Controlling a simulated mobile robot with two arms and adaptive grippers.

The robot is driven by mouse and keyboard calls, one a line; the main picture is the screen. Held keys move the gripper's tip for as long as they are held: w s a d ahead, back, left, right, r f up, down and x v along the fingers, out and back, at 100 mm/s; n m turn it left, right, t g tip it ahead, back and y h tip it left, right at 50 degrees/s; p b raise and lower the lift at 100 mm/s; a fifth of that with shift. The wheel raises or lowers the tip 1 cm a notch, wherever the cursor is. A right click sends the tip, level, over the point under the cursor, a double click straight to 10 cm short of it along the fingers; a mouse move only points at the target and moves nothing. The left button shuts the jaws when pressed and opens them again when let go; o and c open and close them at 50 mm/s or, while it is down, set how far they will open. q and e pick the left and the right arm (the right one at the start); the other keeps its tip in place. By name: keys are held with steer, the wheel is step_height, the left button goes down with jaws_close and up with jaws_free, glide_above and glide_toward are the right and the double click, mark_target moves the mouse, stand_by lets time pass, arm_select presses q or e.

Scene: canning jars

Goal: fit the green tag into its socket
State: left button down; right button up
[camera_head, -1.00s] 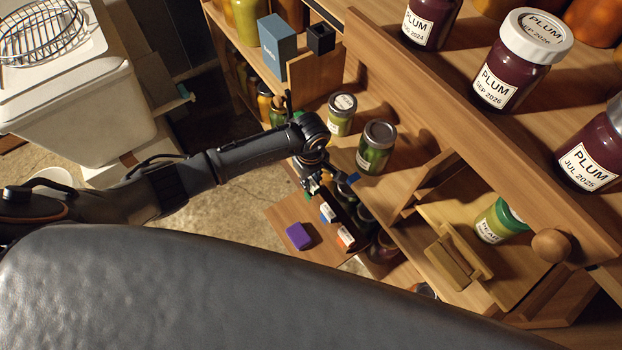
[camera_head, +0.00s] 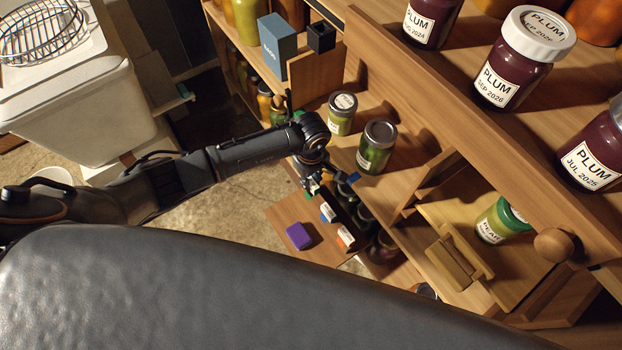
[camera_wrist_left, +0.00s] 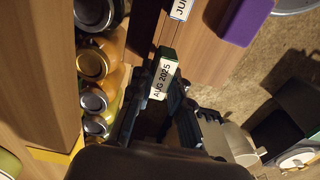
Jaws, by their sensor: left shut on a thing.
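The green tag (camera_wrist_left: 168,53) shows in the left wrist view as a small block with a green edge and a white face reading "AUG 2025". My left gripper (camera_wrist_left: 160,88) is shut on it, with a dark finger on either side. In the head view my left gripper (camera_head: 314,184) is at the left end of a row of label tags on the edge of a low wooden shelf, and the tag is mostly hidden there. The socket is hidden, and I cannot tell whether the tag sits in it. My right gripper is not in view.
A blue tag (camera_head: 327,212) and an orange tag (camera_head: 346,237) sit along the same edge. A purple block (camera_head: 299,236) lies on the wooden board (camera_head: 280,216). Green-filled jars (camera_head: 376,147) stand on the shelf just beyond the gripper. Jars (camera_wrist_left: 92,62) also line the wrist view's left.

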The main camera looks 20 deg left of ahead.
arm_select(q)
steer(key=shift+f+b, duration=0.3)
steer(key=shift+b, duration=0.05)
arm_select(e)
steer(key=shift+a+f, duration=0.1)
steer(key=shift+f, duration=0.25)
arm_select(q)
steer(key=shift+f, duration=0.1)
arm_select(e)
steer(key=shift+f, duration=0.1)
arm_select(q)
steer(key=shift+f, duration=0.15)
steer(key=shift+f+b, duration=0.15)
steer(key=shift+b, duration=0.3)
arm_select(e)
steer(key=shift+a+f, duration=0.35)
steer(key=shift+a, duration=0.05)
arm_select(q)
steer(key=shift+f, duration=0.1)
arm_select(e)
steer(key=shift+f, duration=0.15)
arm_select(q)
steer(key=shift+f+b, duration=0.5)
steer(key=shift+b, duration=0.15)
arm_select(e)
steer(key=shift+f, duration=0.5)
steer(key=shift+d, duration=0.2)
